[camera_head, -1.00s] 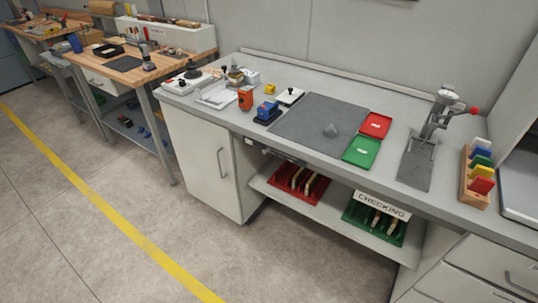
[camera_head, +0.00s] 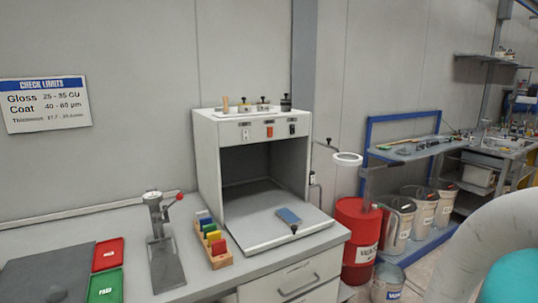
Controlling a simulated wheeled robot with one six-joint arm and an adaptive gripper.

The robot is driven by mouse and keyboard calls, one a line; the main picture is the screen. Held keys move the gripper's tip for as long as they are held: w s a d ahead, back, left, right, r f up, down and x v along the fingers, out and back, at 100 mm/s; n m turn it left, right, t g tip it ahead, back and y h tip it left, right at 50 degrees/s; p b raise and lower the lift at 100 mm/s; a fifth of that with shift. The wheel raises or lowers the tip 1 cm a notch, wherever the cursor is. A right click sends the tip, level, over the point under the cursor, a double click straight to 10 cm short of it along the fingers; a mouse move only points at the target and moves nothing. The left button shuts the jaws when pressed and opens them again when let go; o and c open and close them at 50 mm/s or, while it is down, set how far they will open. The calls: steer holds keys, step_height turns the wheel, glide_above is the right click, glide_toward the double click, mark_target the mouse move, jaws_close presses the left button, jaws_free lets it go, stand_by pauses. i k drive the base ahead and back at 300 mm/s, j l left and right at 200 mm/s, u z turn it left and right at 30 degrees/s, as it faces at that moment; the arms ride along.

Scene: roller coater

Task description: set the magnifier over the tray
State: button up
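A magnifier with a white ring head (camera_head: 347,159) stands out on a thin dark jointed arm to the right of the white cabinet, above the red drum. It is to the right of the bench and not over any tray. A flat grey tray (camera_head: 255,232) extends from the open front of the cabinet, with a small blue block with a dark end (camera_head: 289,217) on it. A red tray (camera_head: 108,254) and a green tray (camera_head: 105,287) lie on the bench at the left. My gripper is out of view; part of my pale arm shows at lower right.
The white cabinet (camera_head: 208,165) stands on the bench. A lever press (camera_head: 161,235) and a wooden rack of coloured cards (camera_head: 222,261) stand to its left. The red drum (camera_head: 357,225), several buckets (camera_head: 424,210) and a blue-framed shelf (camera_head: 405,152) are at right.

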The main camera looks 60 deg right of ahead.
mark_target(358, 160)
steer(key=z, duration=1.9)
steer(key=j, duration=0.4)
steer(key=i, duration=0.05)
